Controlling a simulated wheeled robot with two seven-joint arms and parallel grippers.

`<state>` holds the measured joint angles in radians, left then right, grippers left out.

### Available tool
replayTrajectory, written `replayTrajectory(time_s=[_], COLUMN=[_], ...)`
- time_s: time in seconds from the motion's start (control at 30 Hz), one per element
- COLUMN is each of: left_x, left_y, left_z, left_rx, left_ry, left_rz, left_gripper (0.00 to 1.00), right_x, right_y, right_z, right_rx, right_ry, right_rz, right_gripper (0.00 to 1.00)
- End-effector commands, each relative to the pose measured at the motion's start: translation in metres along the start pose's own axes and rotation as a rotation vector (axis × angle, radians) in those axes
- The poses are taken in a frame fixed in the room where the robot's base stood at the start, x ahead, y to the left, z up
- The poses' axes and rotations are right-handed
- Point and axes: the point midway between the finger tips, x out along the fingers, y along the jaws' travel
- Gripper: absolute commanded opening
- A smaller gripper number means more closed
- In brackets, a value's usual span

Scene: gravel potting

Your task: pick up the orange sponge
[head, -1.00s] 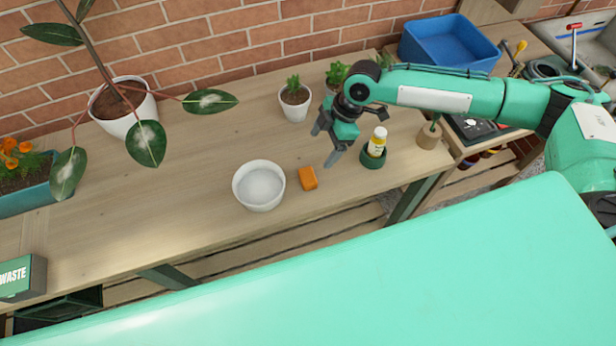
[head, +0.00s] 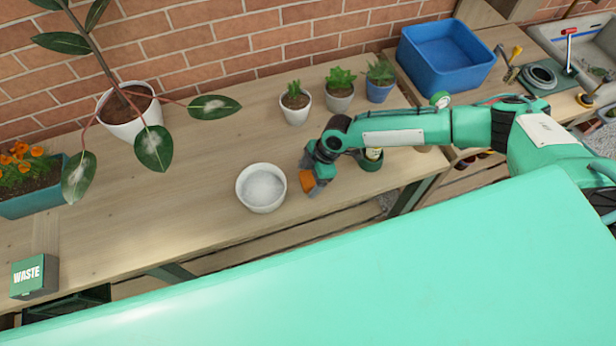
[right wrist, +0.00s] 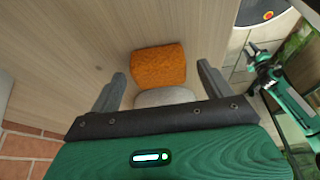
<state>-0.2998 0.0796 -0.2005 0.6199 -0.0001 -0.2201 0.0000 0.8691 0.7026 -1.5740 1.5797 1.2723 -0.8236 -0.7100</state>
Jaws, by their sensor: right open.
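The orange sponge (head: 307,181) lies on the wooden table just right of the white bowl (head: 261,188), partly hidden by my right gripper (head: 308,184) in the head view. In the right wrist view the orange sponge (right wrist: 160,66) lies ahead of the fingers, roughly centred between their lines. The right gripper (right wrist: 160,82) is open, with one finger to each side. A pale grey rounded part shows between the fingers, below the sponge; I cannot tell what it is.
A bottle in a green holder (head: 371,160) stands right of the gripper, partly hidden by my arm. Small potted plants (head: 295,105) stand behind. A blue tub (head: 445,60) is at the back right.

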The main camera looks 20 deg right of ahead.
Motion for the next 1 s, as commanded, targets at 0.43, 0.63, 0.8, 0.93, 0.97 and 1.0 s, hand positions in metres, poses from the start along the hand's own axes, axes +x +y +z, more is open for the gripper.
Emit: replayTrajectory(time_s=[0.43,0.63,0.8,0.93,0.97,1.0], left_x=[-0.0027,-0.0027,-0.0027,-0.002,-0.0016,-0.0009], left_y=[-0.001,-0.001,-0.001,-0.001,-0.001,-0.001], left_z=[0.0003,0.0003,0.0002,0.0003,0.0003,0.0003], left_rx=[0.0,0.0,0.0,0.0,0.0,0.0], left_ry=[-0.001,-0.001,-0.001,-0.001,-0.001,0.0], left_rz=[-0.001,-0.001,-0.001,-0.001,-0.001,-0.001], left_gripper=[0.36,0.36,0.36,0.36,0.36,0.36], right_x=[0.0104,0.0102,0.01,0.0083,0.0072,0.0053], right_y=[0.0,0.0,0.0001,0.0003,0.0003,0.0004], right_z=[0.0007,0.0006,0.0006,-0.0002,-0.0007,-0.0015], right_rx=[0.0,0.0,0.0,0.0,0.0,-0.001], right_ry=[-0.001,-0.001,-0.001,0.0,0.0,0.0], right_rz=[0.001,0.001,0.001,0.001,0.001,0.001], right_gripper=[0.66,0.34,0.34,0.34,0.34,0.34])
